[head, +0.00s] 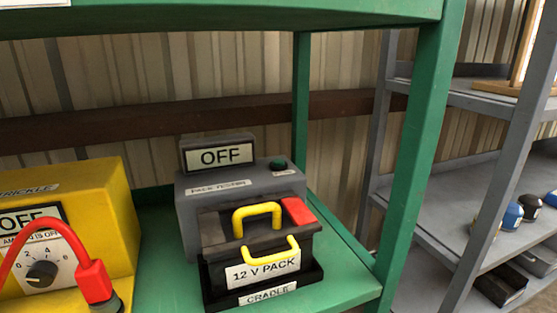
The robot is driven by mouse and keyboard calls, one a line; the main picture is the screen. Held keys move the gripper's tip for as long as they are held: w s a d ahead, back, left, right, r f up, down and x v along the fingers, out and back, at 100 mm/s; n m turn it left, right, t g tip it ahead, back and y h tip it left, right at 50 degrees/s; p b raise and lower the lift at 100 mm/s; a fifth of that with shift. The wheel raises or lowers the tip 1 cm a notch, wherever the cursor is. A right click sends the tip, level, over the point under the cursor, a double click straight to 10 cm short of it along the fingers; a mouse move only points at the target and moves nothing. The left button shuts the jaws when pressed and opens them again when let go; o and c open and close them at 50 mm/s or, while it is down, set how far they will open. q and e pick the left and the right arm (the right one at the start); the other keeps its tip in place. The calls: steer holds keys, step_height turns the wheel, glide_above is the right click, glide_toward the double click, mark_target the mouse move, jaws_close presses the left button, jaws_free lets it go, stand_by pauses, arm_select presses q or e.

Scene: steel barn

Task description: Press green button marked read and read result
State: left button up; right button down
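A dark grey pack tester (184,211) stands on the green shelf. Its display (220,155) on top reads OFF. A small dark green button (278,165) is at the right of its top face; any marking on it is too small to read. A black 12 V pack (219,236) with two yellow handles and a red patch sits in the tester's front cradle (269,297), labelled CRADLE. Neither of my grippers shows in the head view.
A yellow trickle charger (108,202) stands at the left, its display reading OFF, with a dial, a red cable and a red connector (94,281). A green post (408,150) rises at the shelf's right corner. Grey shelving (425,208) with small items stands beyond.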

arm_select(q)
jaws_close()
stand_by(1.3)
